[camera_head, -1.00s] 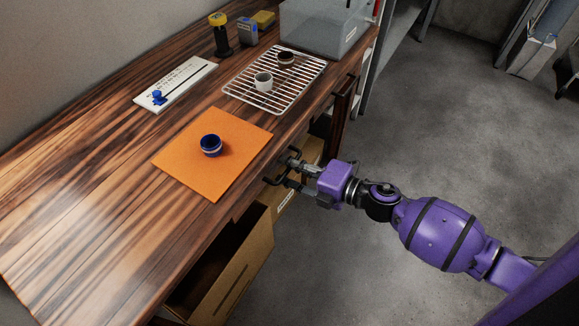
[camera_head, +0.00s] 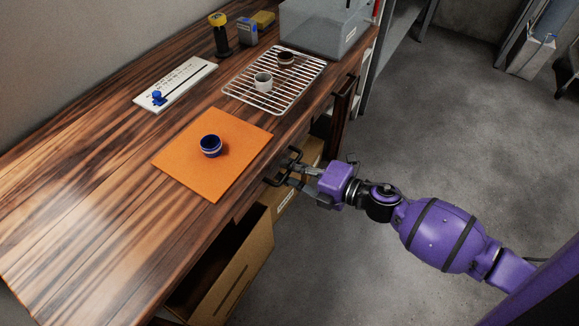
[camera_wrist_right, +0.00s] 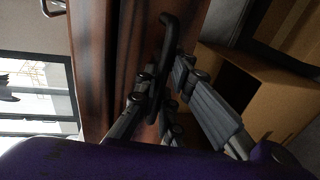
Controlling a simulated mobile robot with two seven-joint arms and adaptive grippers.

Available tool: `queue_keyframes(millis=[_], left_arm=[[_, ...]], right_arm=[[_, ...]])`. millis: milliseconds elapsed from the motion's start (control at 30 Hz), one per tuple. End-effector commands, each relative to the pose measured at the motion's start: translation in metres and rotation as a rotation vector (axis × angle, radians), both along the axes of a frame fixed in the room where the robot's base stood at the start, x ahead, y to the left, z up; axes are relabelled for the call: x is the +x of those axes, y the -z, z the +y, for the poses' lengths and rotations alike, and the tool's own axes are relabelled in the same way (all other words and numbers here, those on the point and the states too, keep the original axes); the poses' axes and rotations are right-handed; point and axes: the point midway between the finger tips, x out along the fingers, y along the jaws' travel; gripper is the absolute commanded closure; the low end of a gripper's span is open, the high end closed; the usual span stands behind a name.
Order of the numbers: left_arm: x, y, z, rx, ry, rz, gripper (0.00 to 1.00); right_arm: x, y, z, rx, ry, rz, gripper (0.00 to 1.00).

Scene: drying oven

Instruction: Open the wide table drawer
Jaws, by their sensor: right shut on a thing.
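The wide table drawer sits under the front edge of the wooden table. In the right wrist view its dark wood front (camera_wrist_right: 142,35) looks flush, with no gap that I can make out. A black bar handle (camera_wrist_right: 168,38) stands out from it. My right gripper (camera_head: 284,172) is at this handle below the table edge, near the orange mat. The right wrist view shows its fingers (camera_wrist_right: 158,97) on both sides of the bar, shut on it. The fingertips are partly hidden by the handle and shadow. My left gripper is not in view.
A cardboard box (camera_head: 250,262) stands open below the table edge, close to my right gripper. The orange mat (camera_head: 235,130) carries a blue cup (camera_head: 210,145). A wire rack (camera_head: 300,88) holds two small cups.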

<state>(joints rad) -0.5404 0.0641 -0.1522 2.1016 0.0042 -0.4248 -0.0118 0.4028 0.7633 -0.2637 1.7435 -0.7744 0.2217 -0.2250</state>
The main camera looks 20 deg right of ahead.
Motion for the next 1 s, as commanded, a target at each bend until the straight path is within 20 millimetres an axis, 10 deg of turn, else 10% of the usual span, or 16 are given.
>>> queue_keyframes(millis=[1000], left_arm=[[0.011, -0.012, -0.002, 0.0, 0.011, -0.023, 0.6]], right_arm=[[-0.177, 0.0, -0.138, -0.001, 0.002, 0.002, 1.0]])
